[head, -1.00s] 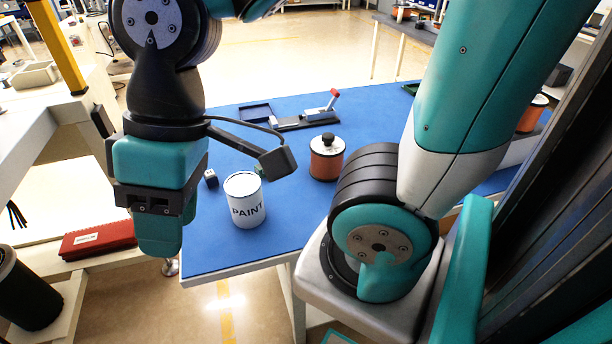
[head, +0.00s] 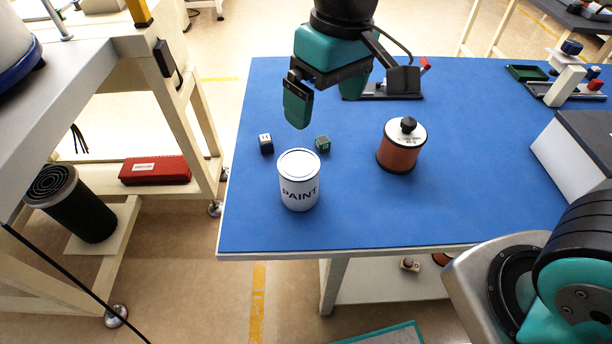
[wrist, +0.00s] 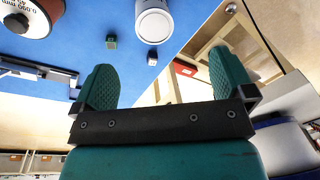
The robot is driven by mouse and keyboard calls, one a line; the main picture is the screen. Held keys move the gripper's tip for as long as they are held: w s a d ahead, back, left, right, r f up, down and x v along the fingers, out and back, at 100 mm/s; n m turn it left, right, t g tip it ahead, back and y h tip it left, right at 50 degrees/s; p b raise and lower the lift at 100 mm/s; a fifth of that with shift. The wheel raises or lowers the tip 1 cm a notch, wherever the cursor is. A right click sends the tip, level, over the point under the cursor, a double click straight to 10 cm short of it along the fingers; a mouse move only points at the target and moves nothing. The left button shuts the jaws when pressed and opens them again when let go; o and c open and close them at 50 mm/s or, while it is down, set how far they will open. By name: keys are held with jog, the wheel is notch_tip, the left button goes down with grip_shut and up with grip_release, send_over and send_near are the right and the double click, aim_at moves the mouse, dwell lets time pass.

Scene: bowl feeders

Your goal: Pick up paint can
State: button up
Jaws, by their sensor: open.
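The white paint can (head: 299,184), marked PAINT, stands upright on the blue table (head: 350,225) near its front left edge. My gripper (head: 326,100) hangs above the table, behind and above the can, apart from it. Its two teal fingers are spread and nothing is between them. In the wrist view the paint can (wrist: 154,22) shows at the top edge, partly cut off, beyond the open gripper (wrist: 165,85).
A grey box (head: 575,155) is at the far right. The table in front of the spool is clear.

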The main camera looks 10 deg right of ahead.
jog(key=h, duration=0.1)
send_over(298, 163)
notch_tip(298, 163, down, 4)
jog(key=r, duration=0.1)
notch_tip(298, 163, down, 12)
jog(key=shift+s+a+r+p, duration=0.1)
jog(key=shift+s+r+p, duration=0.1)
jog(key=shift+p, duration=0.1)
jog(key=shift+w+f+p, duration=0.2)
jog(key=shift+f+p, duration=0.3)
jog(key=shift+f, duration=2.55)
jog(key=c, duration=1.1)
jog(key=shift+o, duration=0.2)
jog(key=shift+r, duration=0.15)
